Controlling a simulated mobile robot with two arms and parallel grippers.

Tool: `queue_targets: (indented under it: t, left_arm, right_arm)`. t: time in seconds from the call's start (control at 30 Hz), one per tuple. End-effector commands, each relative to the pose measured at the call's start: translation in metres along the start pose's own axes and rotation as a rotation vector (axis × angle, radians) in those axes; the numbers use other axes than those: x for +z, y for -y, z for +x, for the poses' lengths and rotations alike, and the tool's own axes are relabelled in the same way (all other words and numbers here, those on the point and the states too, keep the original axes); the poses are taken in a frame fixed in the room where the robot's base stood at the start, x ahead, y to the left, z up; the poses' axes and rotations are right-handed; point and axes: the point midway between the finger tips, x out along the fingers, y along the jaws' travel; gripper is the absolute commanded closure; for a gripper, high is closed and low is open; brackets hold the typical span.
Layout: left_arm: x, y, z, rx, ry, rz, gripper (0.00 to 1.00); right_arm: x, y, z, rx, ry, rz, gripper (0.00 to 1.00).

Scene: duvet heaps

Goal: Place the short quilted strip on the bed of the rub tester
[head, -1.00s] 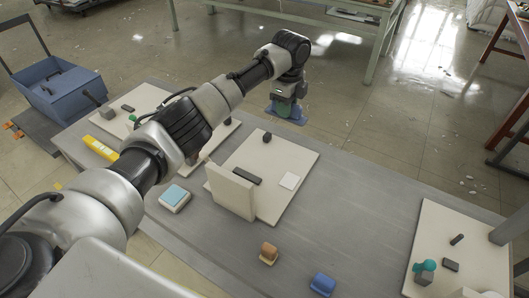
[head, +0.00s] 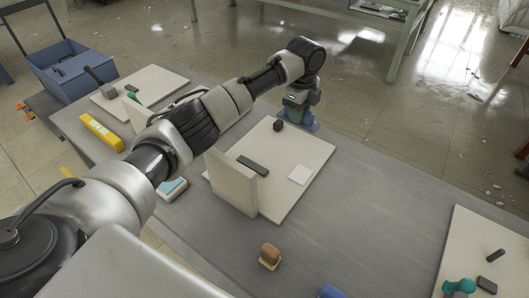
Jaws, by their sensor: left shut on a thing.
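My left gripper (head: 300,109) is at upper centre in the head view, pointing down. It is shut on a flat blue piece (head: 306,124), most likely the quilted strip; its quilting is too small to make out. The piece hangs at the far edge of the middle pale board (head: 300,148), beside a dark block (head: 279,126); I cannot tell whether it touches anything. That board carries an upright pale panel (head: 232,183), a dark bar (head: 253,165) and a white square (head: 300,174). I cannot tell which thing is the rub tester. My right gripper is out of view.
An orange block on a pale base (head: 270,256) and a blue block (head: 331,292) are at the front of the grey table (head: 375,215). Another pale board (head: 470,245) with a teal object (head: 458,286) is at right. A yellow object (head: 102,132) lies at left.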

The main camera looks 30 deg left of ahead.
Motion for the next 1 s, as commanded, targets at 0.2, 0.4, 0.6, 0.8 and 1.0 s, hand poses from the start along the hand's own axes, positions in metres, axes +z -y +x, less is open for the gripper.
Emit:
queue_targets:
  t: [0.2,0.4,0.6,0.8,1.0]
  left_arm:
    - [0.031,-0.044,0.028,0.005,0.003,-0.001,0.98]
    - [0.05,-0.073,0.05,0.003,0.002,-0.001,0.98]
    - [0.055,-0.082,0.062,0.002,0.0,0.0,0.98]
    - [0.055,-0.083,0.09,0.003,0.002,0.0,0.98]
    - [0.055,-0.082,0.098,0.001,0.001,0.001,0.98]
  right_arm:
    - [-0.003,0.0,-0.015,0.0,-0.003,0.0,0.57]
    - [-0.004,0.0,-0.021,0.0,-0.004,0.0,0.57]
    - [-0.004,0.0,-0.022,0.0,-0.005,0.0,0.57]
    - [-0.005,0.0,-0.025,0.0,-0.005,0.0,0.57]
    - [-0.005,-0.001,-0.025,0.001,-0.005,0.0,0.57]
